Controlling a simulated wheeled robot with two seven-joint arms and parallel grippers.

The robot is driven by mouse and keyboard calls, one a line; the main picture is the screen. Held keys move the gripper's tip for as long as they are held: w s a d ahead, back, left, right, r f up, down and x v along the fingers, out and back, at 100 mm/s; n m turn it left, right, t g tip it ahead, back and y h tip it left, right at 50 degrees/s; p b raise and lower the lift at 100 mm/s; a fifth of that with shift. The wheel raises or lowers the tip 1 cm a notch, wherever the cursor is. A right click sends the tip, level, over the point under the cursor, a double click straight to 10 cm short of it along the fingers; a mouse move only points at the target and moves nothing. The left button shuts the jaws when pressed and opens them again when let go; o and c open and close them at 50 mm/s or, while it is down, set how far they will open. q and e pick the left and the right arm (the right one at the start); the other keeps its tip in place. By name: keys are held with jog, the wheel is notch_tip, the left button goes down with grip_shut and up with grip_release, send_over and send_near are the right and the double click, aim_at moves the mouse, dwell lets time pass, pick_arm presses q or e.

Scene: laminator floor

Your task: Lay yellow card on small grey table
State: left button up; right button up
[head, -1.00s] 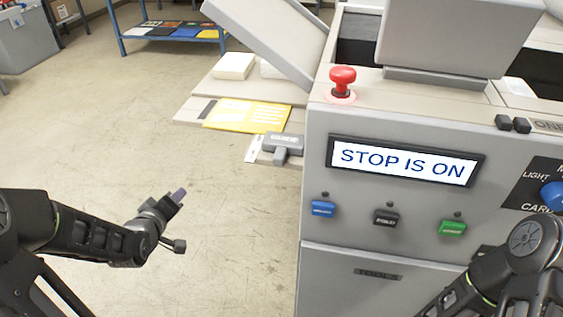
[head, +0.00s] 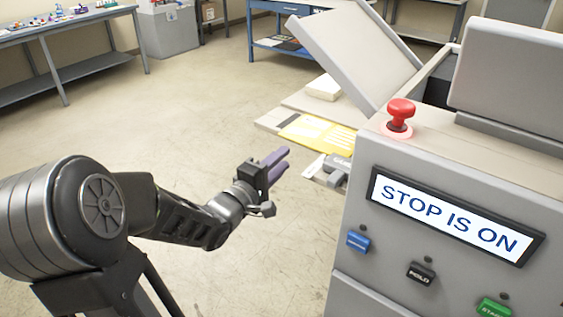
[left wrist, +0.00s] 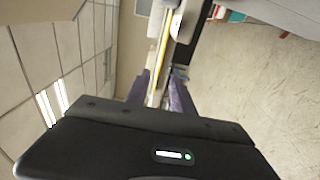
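A yellow card (head: 318,131) with pale printed areas lies flat on a beige shelf (head: 270,118) on the left side of the grey machine. It seems to show nearly edge-on as a yellow strip in the left wrist view (left wrist: 161,52). My left gripper (head: 280,163) has purple fingers and is in front of and left of the shelf, apart from the card. In the left wrist view its fingers (left wrist: 158,97) stand apart with nothing gripped between them. My right gripper is out of view. I cannot pick out a small grey table with certainty.
The machine carries a red stop button (head: 399,115), a raised lid (head: 352,50) and a screen (head: 452,216) reading "STOP IS ON". A pale block (head: 324,87) lies behind the card. A grey bench (head: 70,30) and a grey bin (head: 168,32) stand back left. Open floor lies between.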

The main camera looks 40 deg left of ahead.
aim_at(300, 143)
pick_arm(q)
jog(key=shift+w+a, duration=0.2)
jog(key=shift+w, duration=1.75)
jog(key=shift+w+a, duration=0.15)
jog(key=shift+w, duration=1.8)
jog(key=shift+c, duration=0.2)
grip_shut()
